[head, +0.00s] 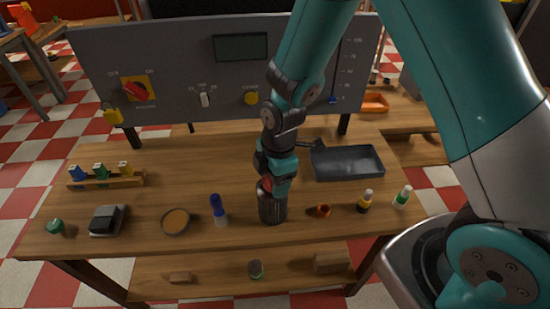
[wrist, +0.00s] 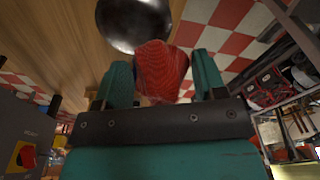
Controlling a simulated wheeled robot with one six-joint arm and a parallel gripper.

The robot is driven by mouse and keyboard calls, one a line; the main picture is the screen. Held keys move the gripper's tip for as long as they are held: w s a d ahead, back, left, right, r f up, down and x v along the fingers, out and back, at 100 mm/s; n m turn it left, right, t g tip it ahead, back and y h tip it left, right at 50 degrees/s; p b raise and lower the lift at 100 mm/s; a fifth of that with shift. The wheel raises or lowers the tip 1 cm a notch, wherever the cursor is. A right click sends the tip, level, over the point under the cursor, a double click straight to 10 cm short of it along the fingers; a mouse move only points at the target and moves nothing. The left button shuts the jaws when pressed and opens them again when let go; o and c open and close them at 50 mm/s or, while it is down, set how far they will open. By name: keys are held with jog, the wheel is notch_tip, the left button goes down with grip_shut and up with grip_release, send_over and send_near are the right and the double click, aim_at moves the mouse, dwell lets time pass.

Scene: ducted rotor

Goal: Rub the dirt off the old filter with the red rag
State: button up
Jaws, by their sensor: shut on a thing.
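The old filter looks to be the dark grey cylinder (head: 272,208) standing upright near the table's front edge. In the wrist view, a shiny dark round metal surface (wrist: 135,22), probably the same filter, lies just beyond the fingertips. My gripper (head: 272,172) points down right above the cylinder. In the wrist view my gripper (wrist: 163,74) is shut on the bunched red rag (wrist: 162,68). A bit of the rag (head: 266,184) shows at the cylinder's top. The rag is at the metal's edge; I cannot tell if they touch. I cannot make out dirt.
A blue-capped bottle (head: 218,210) and a round brown dish (head: 175,221) stand left of the cylinder. A small orange-brown cup (head: 323,211) and small bottles (head: 364,201) are to its right. A dark tray (head: 347,164) lies behind right. A grey control panel (head: 180,70) stands behind.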

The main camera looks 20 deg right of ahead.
jog(key=shift+r+p, duration=1.65)
jog(key=shift+r, duration=0.9)
jog(key=shift+f, duration=0.15)
